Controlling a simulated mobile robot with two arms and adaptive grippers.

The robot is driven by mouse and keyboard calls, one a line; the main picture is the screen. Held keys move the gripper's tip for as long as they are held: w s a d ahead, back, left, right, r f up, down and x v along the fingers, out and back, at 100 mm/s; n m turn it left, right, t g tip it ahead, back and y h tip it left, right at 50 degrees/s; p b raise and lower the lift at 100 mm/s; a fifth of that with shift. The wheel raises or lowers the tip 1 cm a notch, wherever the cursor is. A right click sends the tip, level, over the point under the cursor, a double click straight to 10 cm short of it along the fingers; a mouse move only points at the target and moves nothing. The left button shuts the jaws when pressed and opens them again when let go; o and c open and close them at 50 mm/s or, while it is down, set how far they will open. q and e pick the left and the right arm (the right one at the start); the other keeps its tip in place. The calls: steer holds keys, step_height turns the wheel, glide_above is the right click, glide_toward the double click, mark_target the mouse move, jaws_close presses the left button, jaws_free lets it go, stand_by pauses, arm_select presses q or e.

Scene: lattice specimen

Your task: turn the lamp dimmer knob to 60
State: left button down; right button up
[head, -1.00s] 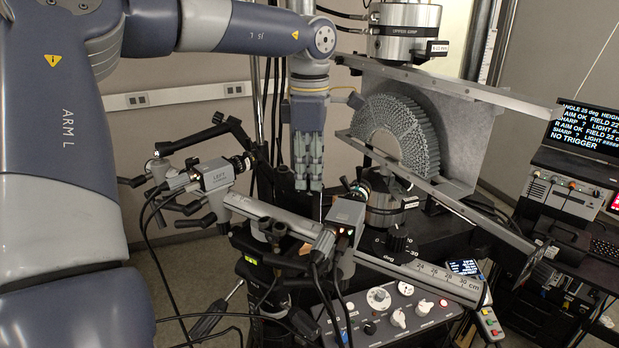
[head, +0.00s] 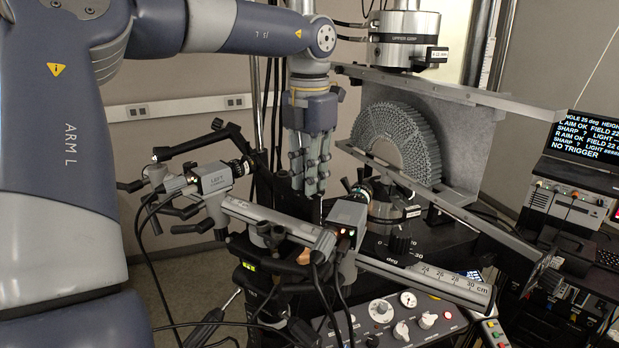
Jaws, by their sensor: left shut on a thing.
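A grey control panel (head: 350,322) lies low in the middle of the head view. It carries a large white knob (head: 381,310), a round gauge (head: 408,299) and pointer knobs, one at the front (head: 401,331) and one at the right (head: 427,320). Their labels are too small to read, so I cannot tell which is the lamp dimmer or its setting. My left gripper (head: 312,190) points down, behind and above the panel, well apart from the knobs. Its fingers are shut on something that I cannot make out. My right gripper is not in view.
Two cameras, one on the left (head: 213,178) and one nearer the middle (head: 346,222), stand on a scaled rail (head: 440,281) between my gripper and the panel. The lattice specimen (head: 402,140) stands right of the gripper, under the upper grip (head: 405,40). Cables hang around the rail.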

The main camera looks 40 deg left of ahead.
arm_select(q)
steer(key=shift+n, duration=1.1)
steer(key=shift+w, duration=0.1)
steer(key=c, duration=1.4)
jaws_free()
steer(key=shift+c, duration=0.2)
step_height(320, 180, up, 12)
